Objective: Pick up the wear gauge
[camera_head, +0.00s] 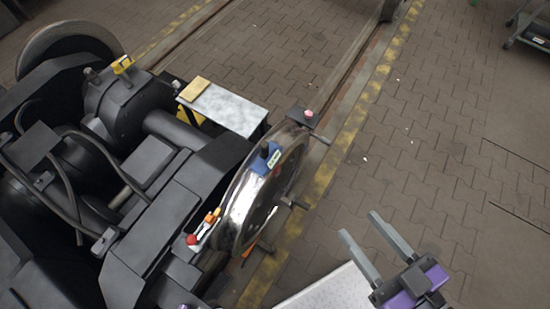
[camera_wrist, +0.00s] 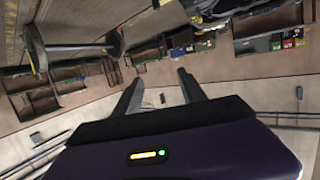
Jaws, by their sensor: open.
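A blue device (camera_head: 266,160) with a black knob and a pale label sits on top of the shiny steel wheel (camera_head: 238,212). It may be the wear gauge, but its label is too small to read. A tool with a red ball and orange parts (camera_head: 205,230) lies at the wheel's near left side. My gripper (camera_head: 358,226) is open and empty, with its two grey fingers apart, well to the lower right of the wheel. The open fingers also show in the wrist view (camera_wrist: 160,80), with nothing between them. The blue device is not recognisable in that view.
The dark bogie frame (camera_head: 170,215) fills the left. A grey plate (camera_head: 222,108) bearing a tan block (camera_head: 194,89) is behind the wheel. A dark bracket with a red knob (camera_head: 308,114) juts out at the wheel's far side. The paved floor at right is mostly clear.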

